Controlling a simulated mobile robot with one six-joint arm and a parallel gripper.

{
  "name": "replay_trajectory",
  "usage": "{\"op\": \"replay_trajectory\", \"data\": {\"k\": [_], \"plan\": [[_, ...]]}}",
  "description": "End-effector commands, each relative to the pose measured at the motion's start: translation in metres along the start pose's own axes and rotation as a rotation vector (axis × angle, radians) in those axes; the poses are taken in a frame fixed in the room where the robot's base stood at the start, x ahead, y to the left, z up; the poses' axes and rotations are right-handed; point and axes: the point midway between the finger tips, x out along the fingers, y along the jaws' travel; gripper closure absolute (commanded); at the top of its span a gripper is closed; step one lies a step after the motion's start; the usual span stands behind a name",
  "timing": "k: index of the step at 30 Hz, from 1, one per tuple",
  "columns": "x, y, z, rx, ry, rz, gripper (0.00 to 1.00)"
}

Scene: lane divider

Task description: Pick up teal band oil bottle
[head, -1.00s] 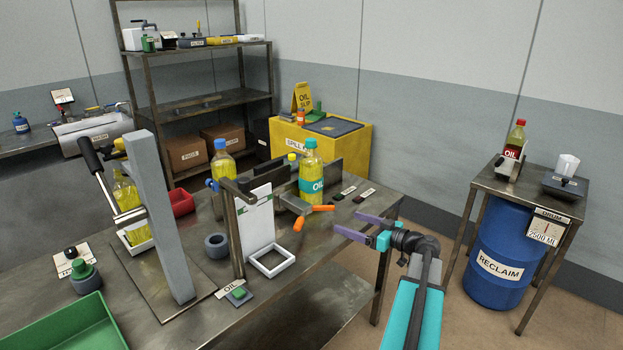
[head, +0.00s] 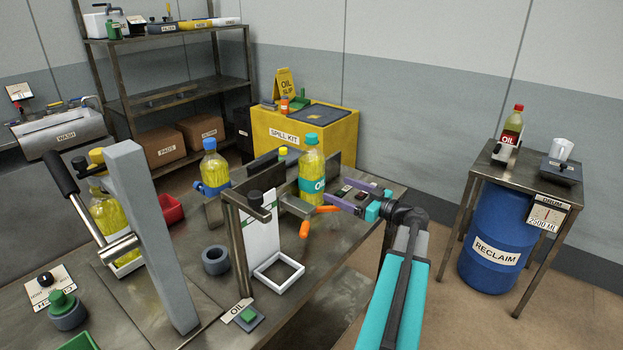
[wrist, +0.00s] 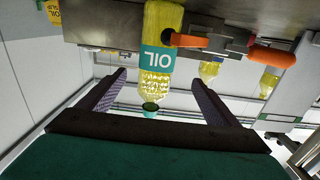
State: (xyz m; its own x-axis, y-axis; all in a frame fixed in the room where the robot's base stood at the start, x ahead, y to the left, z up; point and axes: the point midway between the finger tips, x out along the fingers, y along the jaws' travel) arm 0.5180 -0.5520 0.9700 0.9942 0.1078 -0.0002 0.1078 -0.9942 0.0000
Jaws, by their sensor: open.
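The teal band oil bottle (head: 312,163) stands upright on the metal workbench, with yellow oil, a teal cap and a teal "OIL" band. It rests beside a grey fixture with orange handles (head: 305,229). My gripper (head: 336,191) is open, its two purple fingers pointing left at the bottle's right side, near band height. In the wrist view the bottle (wrist: 160,72) appears upside down, its neck and cap showing between my spread fingers (wrist: 159,77). I cannot tell if either finger touches it.
A blue-band bottle (head: 215,173) and a white stand (head: 262,222) are to its left. A dark upright plate stands behind. A red-label bottle (head: 511,128) stands on the right table above a blue drum (head: 492,245).

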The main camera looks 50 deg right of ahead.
Motion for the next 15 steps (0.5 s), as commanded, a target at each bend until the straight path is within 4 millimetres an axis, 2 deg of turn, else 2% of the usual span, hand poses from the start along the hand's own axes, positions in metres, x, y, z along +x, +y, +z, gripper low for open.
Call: {"op": "replay_trajectory", "data": {"k": [9,15], "plan": [[-0.007,0.008,0.0,0.0,0.0,0.015,0.16],[0.006,0.01,-0.002,0.001,0.0,0.016,0.16]]}}
